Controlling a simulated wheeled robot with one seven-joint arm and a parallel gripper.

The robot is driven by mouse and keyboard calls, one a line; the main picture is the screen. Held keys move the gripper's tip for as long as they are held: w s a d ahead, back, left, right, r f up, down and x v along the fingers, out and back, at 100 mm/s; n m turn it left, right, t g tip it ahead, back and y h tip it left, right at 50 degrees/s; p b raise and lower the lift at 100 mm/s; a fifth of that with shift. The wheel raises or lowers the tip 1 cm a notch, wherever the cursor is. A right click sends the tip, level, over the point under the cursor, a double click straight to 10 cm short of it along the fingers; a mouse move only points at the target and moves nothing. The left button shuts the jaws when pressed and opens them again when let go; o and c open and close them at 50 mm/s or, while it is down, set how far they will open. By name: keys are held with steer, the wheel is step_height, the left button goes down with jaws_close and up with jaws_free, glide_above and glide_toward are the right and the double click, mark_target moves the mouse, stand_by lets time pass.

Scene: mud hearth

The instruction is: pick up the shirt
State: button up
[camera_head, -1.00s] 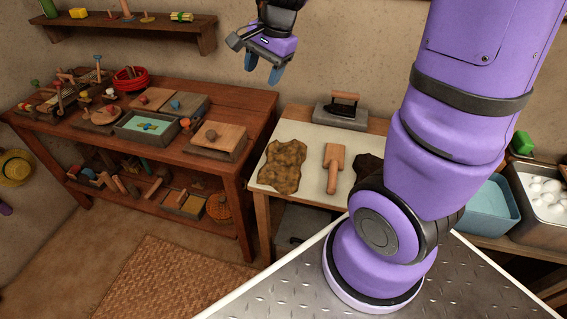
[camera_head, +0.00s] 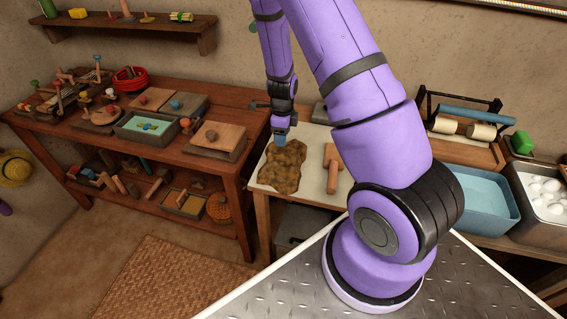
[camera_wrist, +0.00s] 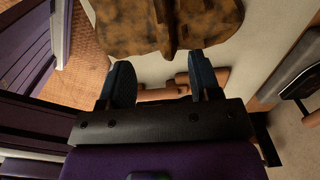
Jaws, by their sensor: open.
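A brown, mottled cloth piece, which I take to be the shirt (camera_head: 284,168), lies on the left part of the pale-topped table (camera_head: 310,140). In the wrist view the shirt (camera_wrist: 205,22) fills the top middle, with a raised ridge running through it. My gripper (camera_head: 281,140) is above the shirt's far edge in the head view. In the wrist view my gripper (camera_wrist: 162,66) has its two blue fingers apart, with nothing held between them. The ridge shows just ahead of the gap between the fingertips. I cannot tell the exact height above the cloth.
A wooden paddle (camera_head: 332,170) lies to the shirt's right. A wooden bench (camera_head: 240,160) with boards and trays stands to the left. A blue water basin (camera_head: 482,200) and a tray of white round things (camera_head: 545,195) stand to the right. My arm hides part of the table.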

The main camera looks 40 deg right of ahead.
mark_target(283, 155)
steer(key=f, duration=1)
steer(key=shift+d+f, duration=0.25)
steer(key=shift+f, duration=0.15)
steer(key=shift+c, duration=0.4)
steer(key=c, duration=0.8)
